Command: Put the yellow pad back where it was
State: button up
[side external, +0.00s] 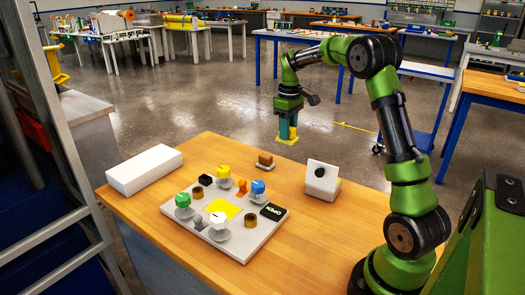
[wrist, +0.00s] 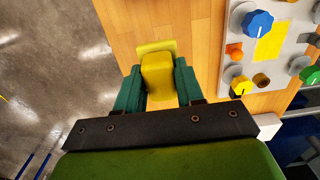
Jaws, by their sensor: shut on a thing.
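My gripper (side external: 288,131) is shut on the yellow pad (side external: 286,139), a yellow block with a wider flat plate at its end. It is held in the air beyond the far edge of the table in the side view. In the wrist view the yellow pad (wrist: 157,74) sits between the two green fingers of my gripper (wrist: 158,90). A flat yellow square (side external: 223,209) lies in the middle of a light grey board (side external: 240,252); it also shows in the wrist view (wrist: 270,42). Nothing stands on that square.
Around the square on the board are a yellow knob (side external: 223,171), a blue knob (side external: 258,187), a green knob (side external: 182,200), a white knob (side external: 218,220) and a black sign (side external: 273,211). A white box (side external: 145,170) and a white block (side external: 322,180) stand on the wooden table (side external: 330,235).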

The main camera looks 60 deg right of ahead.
jog(key=f, duration=0.3)
jog(key=d+f, duration=0.1)
jog(key=f, duration=0.3)
jog(key=s+d+f, duration=0.1)
jog(key=f, duration=0.3)
jog(key=shift+d, duration=0.2)
jog(key=shift+f, duration=2.05)
jog(key=shift+f, duration=0.15)
jog(key=o, duration=0.9)
jog(key=shift+o, duration=0.2)
